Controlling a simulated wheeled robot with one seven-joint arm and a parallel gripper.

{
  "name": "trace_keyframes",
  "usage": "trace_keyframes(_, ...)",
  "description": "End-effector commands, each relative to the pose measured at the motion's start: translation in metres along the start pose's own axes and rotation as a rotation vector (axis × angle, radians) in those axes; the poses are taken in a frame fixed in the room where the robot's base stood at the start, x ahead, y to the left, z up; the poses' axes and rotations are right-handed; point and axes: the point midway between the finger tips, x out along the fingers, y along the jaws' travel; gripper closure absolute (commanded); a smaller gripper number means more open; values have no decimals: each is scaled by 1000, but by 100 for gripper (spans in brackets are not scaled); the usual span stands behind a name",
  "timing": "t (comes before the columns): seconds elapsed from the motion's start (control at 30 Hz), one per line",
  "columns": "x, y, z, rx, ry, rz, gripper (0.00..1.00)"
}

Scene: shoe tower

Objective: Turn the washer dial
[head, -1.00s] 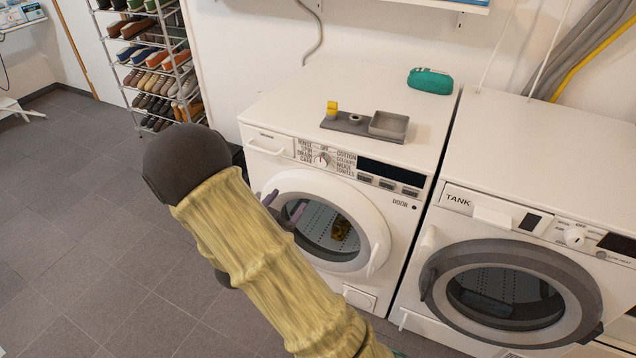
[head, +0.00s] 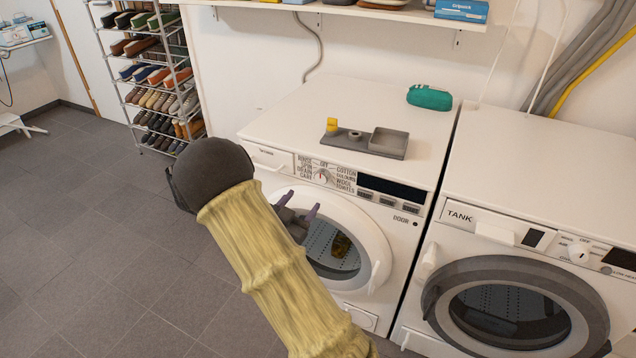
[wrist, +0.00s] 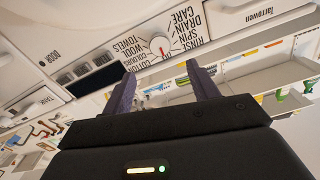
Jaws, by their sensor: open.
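The washer dial (head: 322,176) is a round white knob with a red mark, ringed by programme names on the left washer's front panel. In the head view its red mark points up, towards "OFF". The dial also shows near the top of the wrist view (wrist: 160,47), where the lettering is upside down. My gripper (head: 297,207) is open and empty, in front of the washer below the dial. Its two purple fingers in the wrist view (wrist: 160,76) are spread to either side of the dial's line, apart from it. My arm partly hides the round door (head: 378,235).
A grey tray (head: 388,142) with a yellow item and a teal pouch (head: 429,97) lie on the washer top. A second washer (head: 555,165) stands at the right. A shoe rack (head: 150,75) stands at the back left. The grey floor (head: 90,240) at left is clear.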

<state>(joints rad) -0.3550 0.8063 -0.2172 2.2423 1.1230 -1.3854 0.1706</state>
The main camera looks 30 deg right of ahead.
Motion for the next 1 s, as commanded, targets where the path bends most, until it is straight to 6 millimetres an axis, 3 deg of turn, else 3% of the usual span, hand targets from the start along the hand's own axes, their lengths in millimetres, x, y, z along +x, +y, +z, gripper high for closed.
trace_keyframes(0.5,90,0,0,1,1,1,41)
trace_keyframes(0.7,104,0,0,0,0,-1,41)
trace_keyframes(0.93,104,0,0,0,-1,-1,41)
trace_keyframes(1.0,104,0,0,0,-1,-1,51)
